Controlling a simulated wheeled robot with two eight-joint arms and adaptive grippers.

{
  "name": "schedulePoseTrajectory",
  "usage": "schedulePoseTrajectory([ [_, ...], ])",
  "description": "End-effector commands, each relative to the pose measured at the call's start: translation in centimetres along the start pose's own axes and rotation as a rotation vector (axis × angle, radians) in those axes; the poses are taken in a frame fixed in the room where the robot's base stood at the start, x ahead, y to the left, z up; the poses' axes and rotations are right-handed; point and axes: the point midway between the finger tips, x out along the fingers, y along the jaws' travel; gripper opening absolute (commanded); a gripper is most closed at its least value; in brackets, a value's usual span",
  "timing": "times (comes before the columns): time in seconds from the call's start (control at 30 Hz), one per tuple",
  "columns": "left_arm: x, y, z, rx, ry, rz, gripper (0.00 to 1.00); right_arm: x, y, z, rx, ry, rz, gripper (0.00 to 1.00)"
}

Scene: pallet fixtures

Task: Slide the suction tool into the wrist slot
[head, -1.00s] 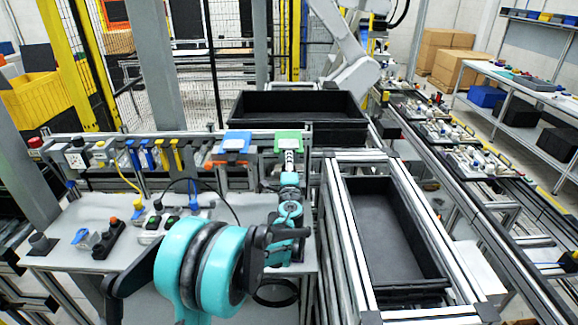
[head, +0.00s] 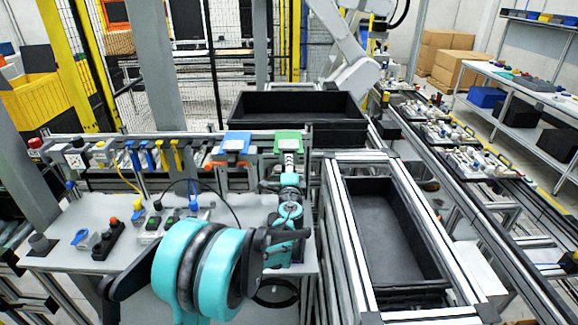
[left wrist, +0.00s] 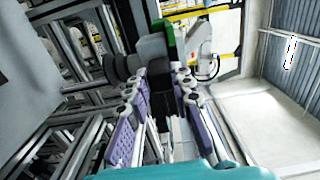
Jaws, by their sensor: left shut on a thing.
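My left arm reaches over the grey bench to the tool rack, and my left gripper (head: 289,160) is just in front of the green holder (head: 288,141). In the left wrist view its two purple-padded fingers (left wrist: 160,92) are shut on a dark block, which I take for the suction tool (left wrist: 152,48). Dark round parts stick out to its left. The green holder (left wrist: 171,38) shows right beside the tool. I cannot tell whether they touch or how far the tool is in the slot. My right gripper is not in view.
A blue holder (head: 236,143) sits left of the green one on the rack rail. Several small tools hang further left. A black bin (head: 298,105) stands behind the rack, another (head: 390,235) to the right. A button box (head: 107,240) and cables lie on the bench.

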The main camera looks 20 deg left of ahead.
Motion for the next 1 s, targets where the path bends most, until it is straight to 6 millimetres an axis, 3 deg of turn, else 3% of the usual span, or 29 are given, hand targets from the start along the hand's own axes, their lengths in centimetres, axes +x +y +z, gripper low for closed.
schedulePoseTrajectory([
  [1.0, -5.3, 0.0, 0.0, 0.0, 0.001, 0.0, 0.0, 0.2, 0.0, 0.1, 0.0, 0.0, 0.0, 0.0],
])
